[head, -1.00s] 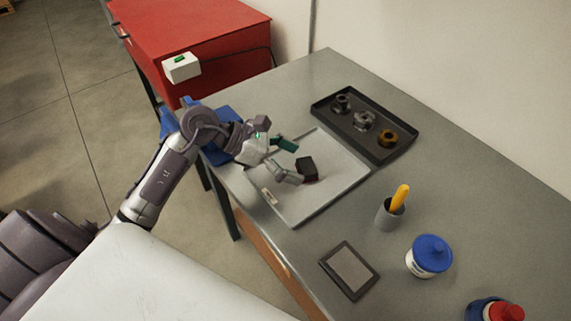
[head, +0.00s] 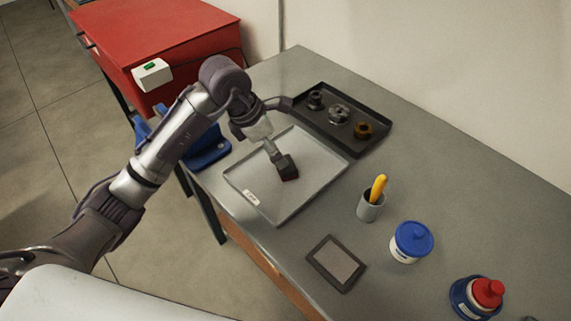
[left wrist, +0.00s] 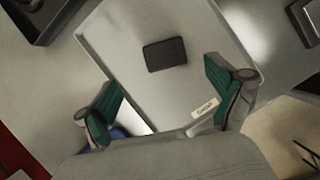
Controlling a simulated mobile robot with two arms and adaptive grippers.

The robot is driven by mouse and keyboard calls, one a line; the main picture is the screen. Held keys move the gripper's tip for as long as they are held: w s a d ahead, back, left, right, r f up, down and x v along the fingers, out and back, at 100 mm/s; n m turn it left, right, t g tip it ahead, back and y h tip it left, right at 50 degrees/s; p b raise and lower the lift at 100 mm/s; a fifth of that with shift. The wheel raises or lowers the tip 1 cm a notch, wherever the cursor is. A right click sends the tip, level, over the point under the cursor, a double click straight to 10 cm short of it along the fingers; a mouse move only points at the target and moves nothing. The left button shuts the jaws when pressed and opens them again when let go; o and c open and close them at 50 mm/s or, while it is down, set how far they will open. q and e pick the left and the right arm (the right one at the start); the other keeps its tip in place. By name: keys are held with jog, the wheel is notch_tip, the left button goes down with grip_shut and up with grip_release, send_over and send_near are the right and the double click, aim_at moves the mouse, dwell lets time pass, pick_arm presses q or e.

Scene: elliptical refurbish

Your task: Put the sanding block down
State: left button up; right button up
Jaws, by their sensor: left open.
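The sanding block (head: 288,168), a small dark block with a reddish lower edge, rests on the pale grey tray (head: 302,196). My left gripper (head: 271,150) is just behind and above it in the head view, where its nearer finger overlaps the block's edge. In the left wrist view the gripper (left wrist: 160,90) is open, its two green-padded fingers wide apart. The block (left wrist: 165,54) shows as a dark rectangle beyond the gap between the fingertips, with bare tray around it. Nothing is between the pads. My right gripper is out of view.
A black tray (head: 316,124) with several metal parts stands behind. A red cabinet (head: 165,40) is back left.

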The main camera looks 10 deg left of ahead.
pick_arm(q)
jog(key=shift+w+d+f, duration=0.1)
jog(key=shift+d+f, duration=0.2)
jog(key=shift+f, duration=0.3)
jog(key=x, duration=0.1)
jog(key=p+x, duration=0.1)
jog(key=x, duration=0.2)
jog(key=shift+s+d+f+p, duration=0.15)
jog(key=shift+s+d+p, duration=0.1)
jog(key=shift+p, duration=0.15)
jog(key=shift+w+f, duration=0.15)
jog(key=shift+f, duration=0.3)
jog(key=c, duration=1.4)
jog(key=shift+r, duration=0.15)
